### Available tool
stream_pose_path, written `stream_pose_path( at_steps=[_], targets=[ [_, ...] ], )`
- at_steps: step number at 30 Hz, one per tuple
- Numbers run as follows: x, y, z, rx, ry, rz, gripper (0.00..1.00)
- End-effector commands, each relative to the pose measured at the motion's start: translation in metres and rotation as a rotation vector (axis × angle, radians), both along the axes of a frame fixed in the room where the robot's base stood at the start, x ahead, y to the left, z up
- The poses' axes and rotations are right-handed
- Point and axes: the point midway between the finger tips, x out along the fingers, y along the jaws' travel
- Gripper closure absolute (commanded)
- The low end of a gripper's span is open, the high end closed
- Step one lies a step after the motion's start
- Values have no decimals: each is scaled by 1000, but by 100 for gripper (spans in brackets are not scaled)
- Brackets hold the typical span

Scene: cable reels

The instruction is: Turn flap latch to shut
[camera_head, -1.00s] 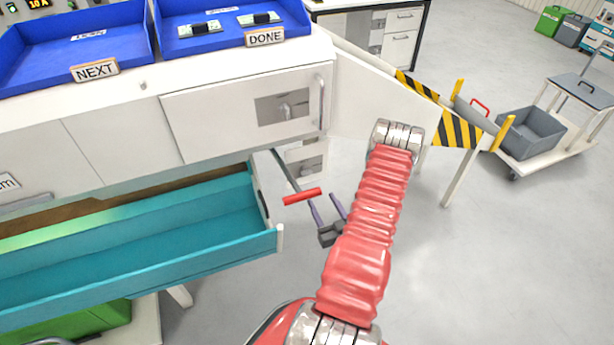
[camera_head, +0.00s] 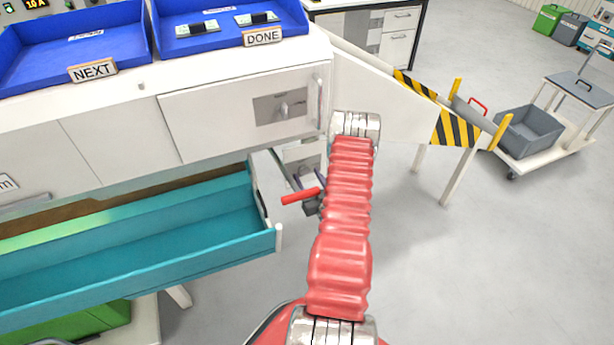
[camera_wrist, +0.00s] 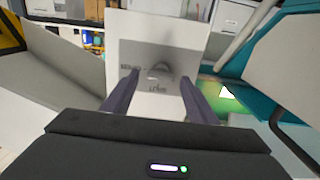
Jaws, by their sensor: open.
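A white flap front (camera_head: 215,120) on the bench carries a grey latch plate with a small knob (camera_head: 285,109). In the wrist view a white panel (camera_wrist: 125,30) stands ahead with a grey plate and rounded knob (camera_wrist: 160,70); its lettering is too blurred to read. I cannot tell which way the knob is turned. My gripper (camera_wrist: 158,78) is open, its two purple-grey fingers on either side of the knob, with nothing held.
An open teal drawer (camera_head: 150,262) juts out on the left. A lever's red grip (camera_head: 300,196) is close to my gripper. A white chute with black-yellow stripes (camera_head: 455,130) is on the right. Blue trays (camera_head: 75,70) stand on the bench.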

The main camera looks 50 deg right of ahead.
Motion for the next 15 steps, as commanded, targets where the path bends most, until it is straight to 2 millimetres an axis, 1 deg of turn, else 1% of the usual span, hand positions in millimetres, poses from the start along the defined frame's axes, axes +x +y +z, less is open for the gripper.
stream_pose_path(
  at_steps=[1, 4, 13, 15],
  targets=[
    [4, -2, 0, -1, -1, 1, 47],
    [9, -5, 0, -1, -1, 1, 47],
    [10, -6, 0, 1, -1, 0, 47],
    [10, -6, 0, 1, -1, 0, 51]
  ],
)
